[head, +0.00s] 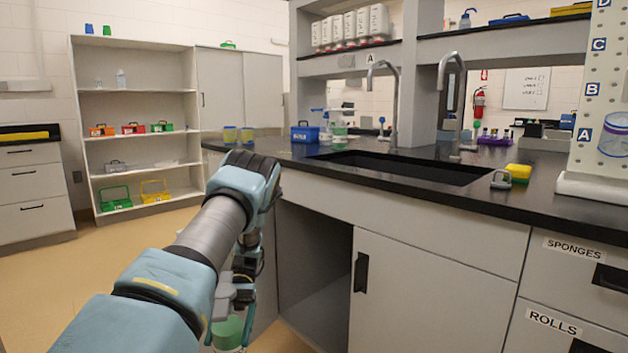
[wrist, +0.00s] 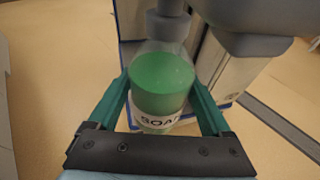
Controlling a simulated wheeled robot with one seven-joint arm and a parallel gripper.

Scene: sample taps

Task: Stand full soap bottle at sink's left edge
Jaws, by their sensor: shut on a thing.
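The soap bottle (wrist: 160,85) is clear with green liquid and a white label reading "SOA". My gripper (wrist: 163,92) is shut around it, one green finger on each side, in the wrist view. In the head view the bottle (head: 229,332) hangs low beside the cabinet front, below counter height, partly hidden by my arm and cut by the frame's bottom. The black sink (head: 405,168) is set in the dark counter, with its left edge near the blue box. Another bottle with green liquid (head: 339,131) stands on the counter behind the sink's left end.
Two grey taps (head: 396,105) rise behind the sink. A blue box (head: 305,134) and two small blue-and-yellow items (head: 238,135) stand left of it. A sponge holder (head: 513,175) is at right. The counter's front edge and an open cabinet bay (head: 315,260) are near my arm.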

